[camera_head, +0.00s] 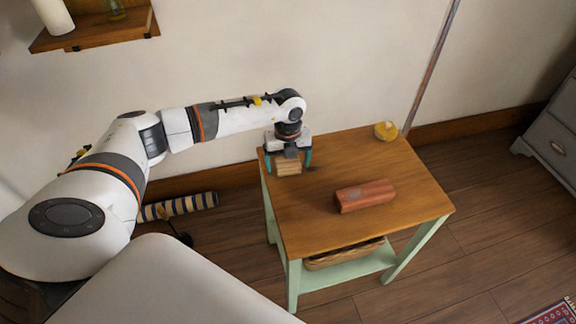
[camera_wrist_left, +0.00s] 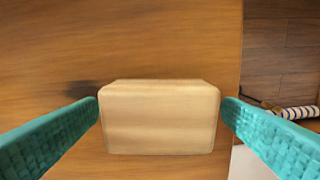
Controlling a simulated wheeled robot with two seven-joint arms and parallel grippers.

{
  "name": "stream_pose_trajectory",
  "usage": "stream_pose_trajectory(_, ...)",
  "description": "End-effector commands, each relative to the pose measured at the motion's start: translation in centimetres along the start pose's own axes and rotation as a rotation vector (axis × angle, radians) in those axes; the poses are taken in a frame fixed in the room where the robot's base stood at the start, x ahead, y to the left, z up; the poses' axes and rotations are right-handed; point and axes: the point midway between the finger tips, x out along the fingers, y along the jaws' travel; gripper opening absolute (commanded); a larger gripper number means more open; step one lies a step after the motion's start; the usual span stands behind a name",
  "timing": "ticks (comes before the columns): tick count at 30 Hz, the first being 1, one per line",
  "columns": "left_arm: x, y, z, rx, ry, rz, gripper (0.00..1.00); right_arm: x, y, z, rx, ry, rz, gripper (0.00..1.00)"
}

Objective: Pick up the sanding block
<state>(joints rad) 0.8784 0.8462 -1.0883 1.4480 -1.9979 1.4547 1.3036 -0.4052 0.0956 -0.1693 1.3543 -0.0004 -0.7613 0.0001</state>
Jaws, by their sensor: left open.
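The sanding block, a light wooden block with rounded edges, sits on the table top near its back left corner in the head view (camera_head: 289,168). In the left wrist view the block (camera_wrist_left: 160,118) lies centred between the two teal fingers. My left gripper (camera_head: 289,160) is open and points down over the block, one finger on each side of it. A thin gap seems to show at each side in the wrist view. The block's far part is partly hidden by the gripper in the head view. My right gripper is not in view.
A red-brown brick-like block (camera_head: 365,195) lies on the wooden table (camera_head: 330,230). A small yellow object (camera_head: 386,131) stands at the back right corner. A basket (camera_head: 343,254) is on the lower shelf. A wall shelf (camera_head: 95,28) hangs at upper left.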

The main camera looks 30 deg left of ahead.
Motion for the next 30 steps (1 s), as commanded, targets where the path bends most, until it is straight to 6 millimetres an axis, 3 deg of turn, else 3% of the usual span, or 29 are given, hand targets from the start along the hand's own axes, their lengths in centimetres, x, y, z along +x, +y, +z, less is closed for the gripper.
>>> stream_pose_trajectory(7, 0.3, 0.1, 0.0, 0.001, 0.001, 0.002, 0.87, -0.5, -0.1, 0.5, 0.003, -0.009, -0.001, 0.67)
stream_pose_trajectory(16, 0.3, 0.0, 0.0, 0.001, 0.001, 0.002, 0.41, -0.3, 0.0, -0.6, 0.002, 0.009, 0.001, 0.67)
stream_pose_trajectory(24, -0.1, 0.1, 0.0, 0.000, 0.001, 0.003, 0.41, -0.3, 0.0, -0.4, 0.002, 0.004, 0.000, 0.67)
stream_pose_trajectory(30, -3.4, 0.1, -0.1, 0.001, 0.004, 0.006, 0.41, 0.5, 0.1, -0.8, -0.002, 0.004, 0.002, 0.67)
